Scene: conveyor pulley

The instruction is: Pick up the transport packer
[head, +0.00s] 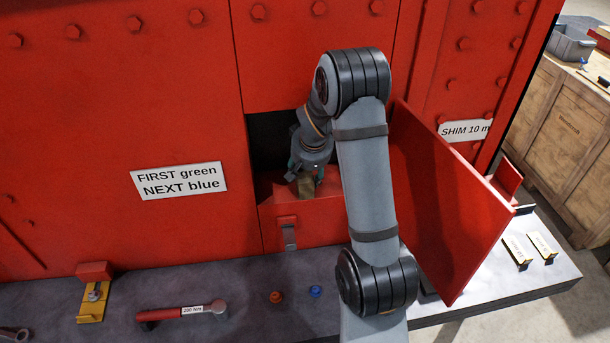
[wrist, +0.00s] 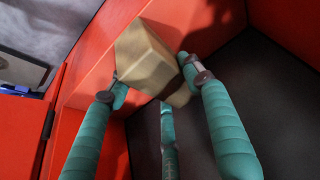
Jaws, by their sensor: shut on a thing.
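The transport packer appears to be a tan wooden block (wrist: 145,58), seen in the wrist view between my fingertips. It also shows in the head view (head: 306,187) as a small brownish block at the opening in the red housing. My gripper (head: 305,176) reaches into that opening from above. In the wrist view my gripper (wrist: 150,85) has its green fingers shut on the block. The block sits close to a red wall; I cannot tell whether it touches it.
A red door (head: 440,200) stands open right of my arm. A sign (head: 179,180) reads "FIRST green NEXT blue".

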